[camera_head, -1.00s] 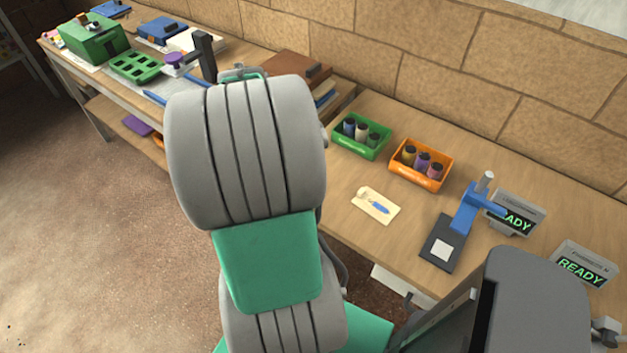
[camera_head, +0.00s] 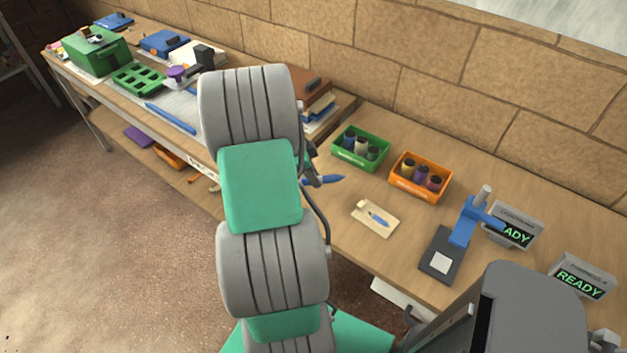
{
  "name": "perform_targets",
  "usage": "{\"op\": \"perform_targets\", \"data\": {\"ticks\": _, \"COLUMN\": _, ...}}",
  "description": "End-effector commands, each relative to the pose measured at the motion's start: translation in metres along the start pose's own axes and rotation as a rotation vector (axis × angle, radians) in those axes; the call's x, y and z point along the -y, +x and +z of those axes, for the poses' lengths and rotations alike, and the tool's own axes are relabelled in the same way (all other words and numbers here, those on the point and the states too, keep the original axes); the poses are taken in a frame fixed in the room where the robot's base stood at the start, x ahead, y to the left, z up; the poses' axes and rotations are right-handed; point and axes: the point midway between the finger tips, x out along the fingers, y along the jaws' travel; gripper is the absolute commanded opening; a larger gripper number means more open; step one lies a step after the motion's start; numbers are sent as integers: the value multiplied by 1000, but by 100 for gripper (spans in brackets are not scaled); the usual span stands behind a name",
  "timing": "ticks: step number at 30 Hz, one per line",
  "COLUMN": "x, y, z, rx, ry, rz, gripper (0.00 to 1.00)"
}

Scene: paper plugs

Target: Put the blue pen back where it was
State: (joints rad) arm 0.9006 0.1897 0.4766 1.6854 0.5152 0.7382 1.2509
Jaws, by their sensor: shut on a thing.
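My gripper (camera_head: 316,177) is mostly hidden behind my arm, with its dark end showing just right of the arm over the table. It is shut on the blue pen (camera_head: 332,179), which lies roughly level and sticks out to the right with its tip toward the green tray. I cannot tell how far the pen is above the table. A small cream card (camera_head: 362,227) with a blue pen-like mark lies on the table to the lower right of the gripper.
A green tray (camera_head: 346,157) and an orange tray (camera_head: 420,191) hold small cylinders. A blue and black press (camera_head: 437,270) stands near READY displays (camera_head: 583,283). A long blue bar (camera_head: 170,118) lies at left. Bare tabletop surrounds the card.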

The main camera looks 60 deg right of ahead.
Motion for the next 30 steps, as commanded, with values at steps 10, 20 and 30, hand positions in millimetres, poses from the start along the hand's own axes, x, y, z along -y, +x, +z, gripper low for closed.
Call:
{"op": "perform_targets", "data": {"ticks": 10, "x": 5, "y": 35, "z": 13, "rx": 1, "ry": 1, "rz": -1, "gripper": 0}}
{"op": "perform_targets", "data": {"ticks": 20, "x": 5, "y": 36, "z": 13, "rx": 1, "ry": 0, "rz": 0, "gripper": 32}}
{"op": "perform_targets", "data": {"ticks": 30, "x": 5, "y": 36, "z": 13, "rx": 1, "ry": 0, "rz": 0, "gripper": 43}}
